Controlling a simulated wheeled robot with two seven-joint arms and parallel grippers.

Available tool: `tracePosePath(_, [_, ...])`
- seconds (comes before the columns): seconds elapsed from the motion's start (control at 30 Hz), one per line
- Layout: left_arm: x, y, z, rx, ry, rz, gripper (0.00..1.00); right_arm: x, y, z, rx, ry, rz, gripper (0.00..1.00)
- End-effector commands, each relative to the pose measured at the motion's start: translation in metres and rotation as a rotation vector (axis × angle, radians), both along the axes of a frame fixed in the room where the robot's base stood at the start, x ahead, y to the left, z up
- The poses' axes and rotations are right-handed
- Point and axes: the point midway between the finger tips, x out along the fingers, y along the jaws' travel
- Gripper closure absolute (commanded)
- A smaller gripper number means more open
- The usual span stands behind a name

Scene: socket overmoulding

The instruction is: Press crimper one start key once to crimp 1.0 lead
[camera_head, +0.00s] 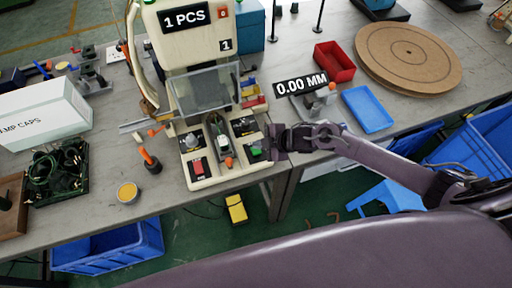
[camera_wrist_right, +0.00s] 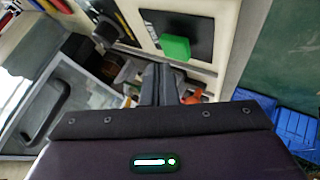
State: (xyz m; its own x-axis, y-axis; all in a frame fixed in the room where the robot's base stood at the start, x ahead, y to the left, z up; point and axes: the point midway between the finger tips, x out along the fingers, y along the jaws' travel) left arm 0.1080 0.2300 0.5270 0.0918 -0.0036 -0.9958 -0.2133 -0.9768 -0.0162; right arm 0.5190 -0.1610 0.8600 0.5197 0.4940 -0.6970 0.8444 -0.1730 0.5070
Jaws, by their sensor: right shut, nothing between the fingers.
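The crimper (camera_head: 203,51) is a cream machine with a "1 PCS" display, a small "1" label and a clear guard. On its base a green key (camera_head: 256,151) sits at the right front and a red key (camera_head: 197,168) at the left front. My right gripper (camera_head: 270,143) is shut and empty, just right of the green key. In the right wrist view the green key (camera_wrist_right: 175,47) shows just beyond the shut fingertips (camera_wrist_right: 156,68); I cannot tell whether they touch it. My left gripper is not in view.
Right of the crimper are a "0.00 MM" gauge (camera_head: 301,84), a red bin (camera_head: 334,63), a blue tray (camera_head: 367,109) and a round board (camera_head: 408,57). On the left are a white carton (camera_head: 42,113), a wire tray (camera_head: 58,172) and a yellow-topped tin (camera_head: 128,193).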

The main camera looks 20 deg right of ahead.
Motion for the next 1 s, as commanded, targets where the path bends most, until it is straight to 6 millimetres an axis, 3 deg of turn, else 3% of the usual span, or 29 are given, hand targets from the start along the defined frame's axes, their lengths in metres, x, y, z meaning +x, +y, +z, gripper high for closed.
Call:
tracePosePath(0.27, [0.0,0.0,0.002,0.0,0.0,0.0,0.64,0.0,0.0,0.003,0.0,-0.001,-0.001,1.0])
tracePosePath(0.73, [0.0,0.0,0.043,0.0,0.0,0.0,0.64,0.0,0.0,0.048,0.0,0.0,0.0,1.0])
tracePosePath(1.0, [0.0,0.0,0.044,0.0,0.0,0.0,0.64,0.0,0.0,0.05,0.0,0.0,0.0,1.0])
